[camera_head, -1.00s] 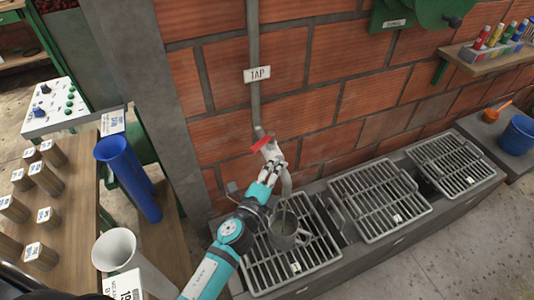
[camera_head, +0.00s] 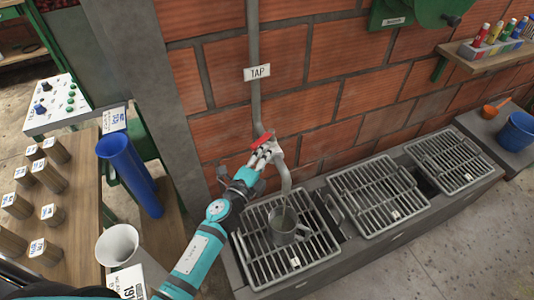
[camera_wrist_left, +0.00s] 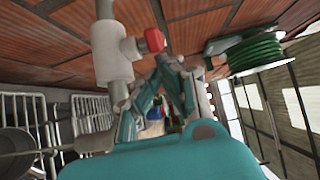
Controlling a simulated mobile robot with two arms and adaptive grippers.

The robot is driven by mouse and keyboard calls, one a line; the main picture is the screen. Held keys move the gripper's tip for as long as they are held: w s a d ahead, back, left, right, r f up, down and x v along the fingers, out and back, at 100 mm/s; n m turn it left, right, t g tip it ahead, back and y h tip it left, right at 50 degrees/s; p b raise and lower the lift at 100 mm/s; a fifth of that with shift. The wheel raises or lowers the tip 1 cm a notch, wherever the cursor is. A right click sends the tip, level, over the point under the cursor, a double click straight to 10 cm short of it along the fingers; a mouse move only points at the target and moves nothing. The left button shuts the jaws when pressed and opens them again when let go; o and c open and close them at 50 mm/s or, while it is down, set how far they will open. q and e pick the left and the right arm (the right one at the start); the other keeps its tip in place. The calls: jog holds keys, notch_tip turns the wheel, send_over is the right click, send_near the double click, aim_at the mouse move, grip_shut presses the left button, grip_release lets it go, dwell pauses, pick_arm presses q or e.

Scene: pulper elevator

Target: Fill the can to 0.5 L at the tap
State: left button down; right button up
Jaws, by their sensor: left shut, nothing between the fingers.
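The tap (camera_head: 279,157) is a pale pipe fitting on the brick wall, under a TAP sign (camera_head: 257,72), with a red lever (camera_head: 262,141) on top. The grey metal can (camera_head: 283,234) stands upright on the left grate, below the tap's spout. I cannot tell its water level. My left gripper (camera_head: 265,153) is shut and empty, its fingertips close beside the tap body just under the lever; contact is unclear. In the left wrist view the tap body (camera_wrist_left: 112,55) and the lever's red end (camera_wrist_left: 151,40) show beside the fingers. My right gripper is out of view.
Metal grates (camera_head: 375,200) line the counter along the wall. A blue tube (camera_head: 130,172) and a pale cone-shaped vessel (camera_head: 118,246) stand left of my arm. A blue bucket (camera_head: 517,132) stands at far right. A hose reel (camera_wrist_left: 255,52) shows in the wrist view.

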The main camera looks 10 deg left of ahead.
aim_at(253, 150)
pick_arm(q)
jog(key=shift+a+m+g+h, duration=0.25)
jog(key=shift+a+m+h, duration=0.15)
jog(key=shift+h, duration=0.3)
jog(key=shift+a+m+g+h, duration=0.3)
jog(key=shift+m+h, duration=0.2)
jog(key=shift+h, duration=0.2)
jog(key=a+m+h, duration=0.1)
jog(key=a+m+g+h, duration=0.1)
jog(key=h, duration=0.1)
jog(key=shift+w+a+g, duration=0.2)
jog(key=shift+w+g, duration=0.05)
jog(key=shift+w, duration=0.1)
